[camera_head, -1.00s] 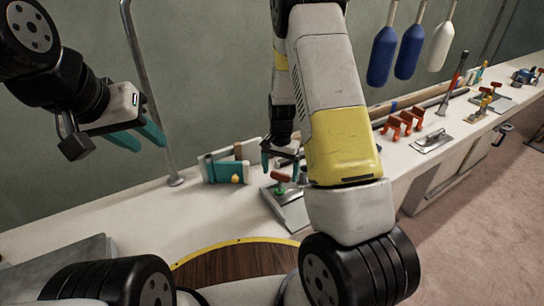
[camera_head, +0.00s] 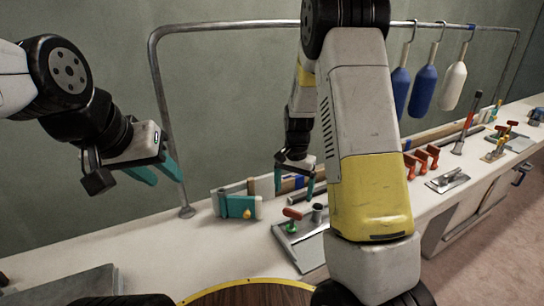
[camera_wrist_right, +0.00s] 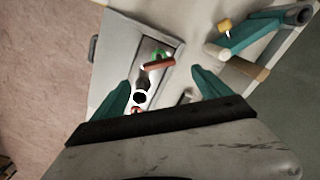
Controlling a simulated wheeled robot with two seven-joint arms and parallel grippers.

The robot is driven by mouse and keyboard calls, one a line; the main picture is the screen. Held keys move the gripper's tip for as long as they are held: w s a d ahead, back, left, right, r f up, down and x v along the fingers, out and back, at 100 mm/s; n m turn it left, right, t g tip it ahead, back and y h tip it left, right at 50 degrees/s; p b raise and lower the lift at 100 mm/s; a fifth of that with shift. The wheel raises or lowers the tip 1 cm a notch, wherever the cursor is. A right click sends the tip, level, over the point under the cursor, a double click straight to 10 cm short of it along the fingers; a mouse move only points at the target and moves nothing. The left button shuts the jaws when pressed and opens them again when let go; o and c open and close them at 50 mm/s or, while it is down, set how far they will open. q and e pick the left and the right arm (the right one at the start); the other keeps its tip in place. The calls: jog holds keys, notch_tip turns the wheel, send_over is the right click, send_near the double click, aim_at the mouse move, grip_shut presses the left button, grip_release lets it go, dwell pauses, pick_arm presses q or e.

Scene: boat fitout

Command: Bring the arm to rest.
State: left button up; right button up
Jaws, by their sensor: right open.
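My right gripper (camera_head: 294,184) hangs fingers down above the bench in the head view, partly beside my own yellow-and-white arm link. Its teal fingers are apart with nothing between them; they also show spread in the right wrist view (camera_wrist_right: 162,92). Below it lies a grey metal tray (camera_head: 310,257) with a red-handled tool (camera_head: 293,213) and a green part, clear of the fingers. My left gripper (camera_head: 156,174) is raised at the left in front of the wall, its teal fingers apart and empty.
A teal block-like tool (camera_head: 238,206) stands on the white bench (camera_head: 130,245) left of the tray. Orange-red clamps (camera_head: 424,158) and a metal plate (camera_head: 448,181) lie to the right. Blue and white fenders (camera_head: 453,86) hang from a metal rail (camera_head: 240,27) behind.

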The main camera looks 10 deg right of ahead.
jog(key=s+a+r+n+t+y, duration=0.15)
jog(key=s+r, duration=0.25)
jog(key=r, duration=0.4)
jog(key=s+r+n+t, duration=0.1)
jog(key=s+r+n, duration=0.1)
jog(key=s+r, duration=0.45)
jog(key=s+r+n+t, duration=0.3)
jog(key=s+r, duration=0.7)
jog(key=s, duration=0.3)
jog(key=shift+n, duration=0.35)
jog(key=shift+a+r+t+y, duration=0.1)
jog(key=shift+t+y, duration=0.15)
jog(key=shift+c, duration=0.2)
